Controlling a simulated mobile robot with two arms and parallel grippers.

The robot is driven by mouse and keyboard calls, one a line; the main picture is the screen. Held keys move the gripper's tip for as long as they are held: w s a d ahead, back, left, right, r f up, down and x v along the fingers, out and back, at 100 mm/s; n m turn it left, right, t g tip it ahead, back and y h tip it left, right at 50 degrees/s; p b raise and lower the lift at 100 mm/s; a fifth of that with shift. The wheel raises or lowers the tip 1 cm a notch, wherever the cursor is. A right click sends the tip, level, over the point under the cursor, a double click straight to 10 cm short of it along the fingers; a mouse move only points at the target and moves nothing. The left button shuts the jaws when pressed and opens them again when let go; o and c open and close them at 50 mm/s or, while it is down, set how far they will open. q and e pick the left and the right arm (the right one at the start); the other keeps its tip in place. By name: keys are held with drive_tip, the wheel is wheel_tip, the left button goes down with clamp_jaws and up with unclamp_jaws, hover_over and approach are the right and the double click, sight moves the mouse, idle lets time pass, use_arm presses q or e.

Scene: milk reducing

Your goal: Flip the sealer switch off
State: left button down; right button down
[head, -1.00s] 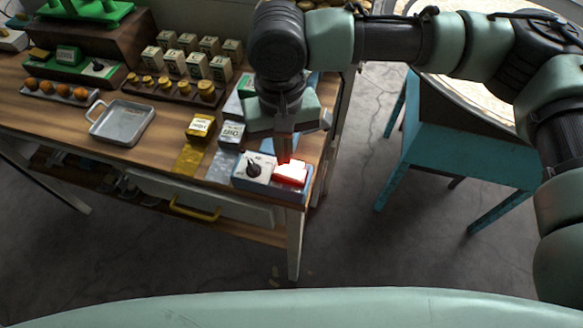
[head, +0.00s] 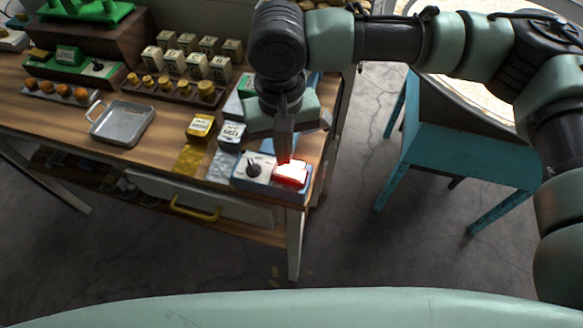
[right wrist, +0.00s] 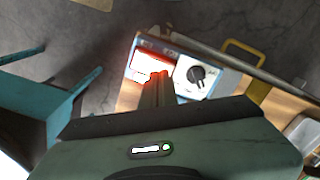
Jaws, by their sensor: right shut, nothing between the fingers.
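The sealer switch (head: 291,174) is a red rocker with a bright white glow, set in a blue and white panel (head: 240,181) at the table's front right corner. A black knob (head: 254,170) sits to its left on the same panel. My right gripper (head: 286,158) is shut and empty, pointing down with its tips at the far edge of the lit switch. Whether the tips touch the switch I cannot tell. In the right wrist view the lit switch (right wrist: 150,65) lies just past the fingertips (right wrist: 158,75), with the black knob (right wrist: 196,74) beside it. My left gripper is not in view.
A metal tray (head: 122,122) sits farther left. Several small cartons (head: 197,65) stand behind. A teal stool (head: 455,155) stands on the floor right of the table.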

sight(284, 170)
drive_tip(key=shift+f+b, duration=0.4)
drive_tip(key=shift+f, duration=1.2)
idle(0.9)
wheel_tip(284, 170, up, 7)
drive_tip(key=p, duration=0.8)
drive_tip(key=shift+r+p, duration=0.15)
drive_tip(key=shift+p, duration=0.2)
idle(0.4)
